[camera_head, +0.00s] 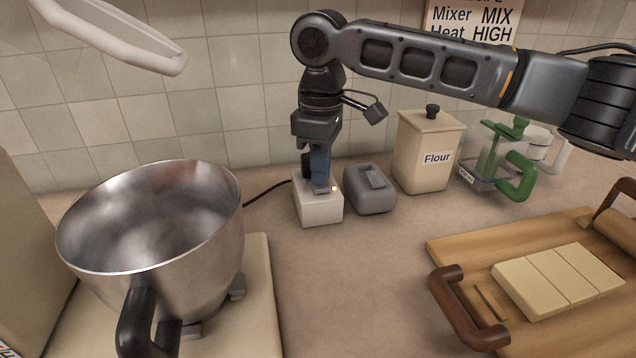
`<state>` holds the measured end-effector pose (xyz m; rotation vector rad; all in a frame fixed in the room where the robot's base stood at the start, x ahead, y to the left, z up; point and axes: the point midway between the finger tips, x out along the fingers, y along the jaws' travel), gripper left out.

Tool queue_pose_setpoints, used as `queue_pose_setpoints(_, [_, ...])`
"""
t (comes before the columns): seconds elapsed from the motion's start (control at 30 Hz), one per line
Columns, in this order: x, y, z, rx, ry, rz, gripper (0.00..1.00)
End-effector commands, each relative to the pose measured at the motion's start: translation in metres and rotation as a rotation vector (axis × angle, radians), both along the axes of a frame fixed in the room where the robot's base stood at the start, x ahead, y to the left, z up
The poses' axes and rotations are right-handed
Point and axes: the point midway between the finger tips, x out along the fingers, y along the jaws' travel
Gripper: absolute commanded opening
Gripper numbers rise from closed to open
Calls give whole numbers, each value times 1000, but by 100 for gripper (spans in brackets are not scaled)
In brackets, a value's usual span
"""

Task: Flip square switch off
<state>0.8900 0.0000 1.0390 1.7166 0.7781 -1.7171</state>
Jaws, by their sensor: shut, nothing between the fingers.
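A white square switch box (319,208) sits on the counter near the tiled wall, with a black cable running from its left side. A small lit spot shows on its top. My gripper (321,187) points straight down over the box, shut and empty, with its fingertips at the top of the box. I cannot tell whether they touch it. The fingers hide most of the box's top, so the switch position is hard to see. A grey rounded box (370,193) with a lever on top stands just to the right, apart from the gripper.
A metal mixing bowl (155,225) stands on a cream base at left. A flour canister (428,150) and a clear container with green handle (495,158) stand at back right. A wooden tray (450,245) with pale blocks is at front right. The counter's middle is clear.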

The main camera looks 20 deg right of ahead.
Motion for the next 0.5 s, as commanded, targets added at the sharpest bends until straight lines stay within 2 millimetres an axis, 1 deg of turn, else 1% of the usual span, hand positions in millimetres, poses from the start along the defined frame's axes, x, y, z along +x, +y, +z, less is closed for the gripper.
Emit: queue_pose_setpoints(0.5, [0,0,-7,1,1,0,0])
